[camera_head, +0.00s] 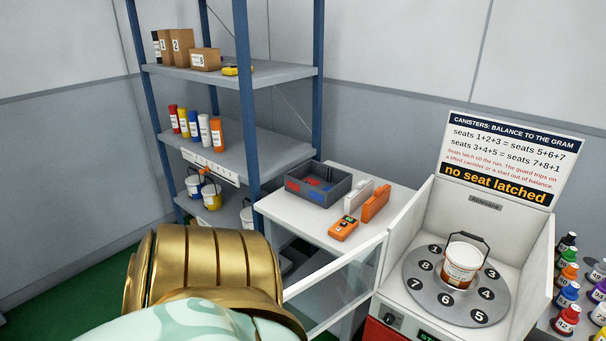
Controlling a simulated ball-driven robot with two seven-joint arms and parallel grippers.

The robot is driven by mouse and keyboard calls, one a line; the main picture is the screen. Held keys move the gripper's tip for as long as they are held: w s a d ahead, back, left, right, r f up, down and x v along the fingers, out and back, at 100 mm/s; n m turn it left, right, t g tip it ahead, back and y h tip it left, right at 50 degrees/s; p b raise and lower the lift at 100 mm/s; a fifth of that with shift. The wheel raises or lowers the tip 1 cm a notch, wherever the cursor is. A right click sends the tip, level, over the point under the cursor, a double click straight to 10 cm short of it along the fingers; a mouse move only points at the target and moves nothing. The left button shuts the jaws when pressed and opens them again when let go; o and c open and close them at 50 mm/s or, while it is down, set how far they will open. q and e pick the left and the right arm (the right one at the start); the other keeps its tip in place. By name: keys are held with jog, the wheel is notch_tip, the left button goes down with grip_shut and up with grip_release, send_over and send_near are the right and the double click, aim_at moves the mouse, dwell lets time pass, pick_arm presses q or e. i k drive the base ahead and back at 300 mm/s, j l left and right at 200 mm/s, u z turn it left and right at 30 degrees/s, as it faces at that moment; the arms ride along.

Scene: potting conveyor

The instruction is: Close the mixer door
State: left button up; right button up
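The mixer (405,252) is a white open-fronted cabinet at the right, with a grey round turntable (423,290) carrying numbered seats. A white bucket (463,258) with a brown lower band and a dark raised handle stands on the turntable. The mixer door (336,268) appears to be the clear panel in a white frame at the cabinet's left side. It stands swung open toward the left, and its lower left part is hidden behind my gold and mint arm. Neither of my grippers is in view.
A white side table (330,205) behind the door holds a grey bin (311,207), an orange device (343,228) and upright white and orange blocks. A sign above the mixer reads "no seat latched". Shelving (270,140) stands at the left; several coloured bottles stand at the right edge.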

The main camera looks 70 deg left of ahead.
aim_at(381, 240)
jog(key=k+j, duration=0.8)
jog(key=j, duration=0.9)
jog(key=i+j, duration=0.15)
jog(key=j, duration=0.75)
jog(key=k+j, duration=0.15)
jog(key=k, duration=0.2)
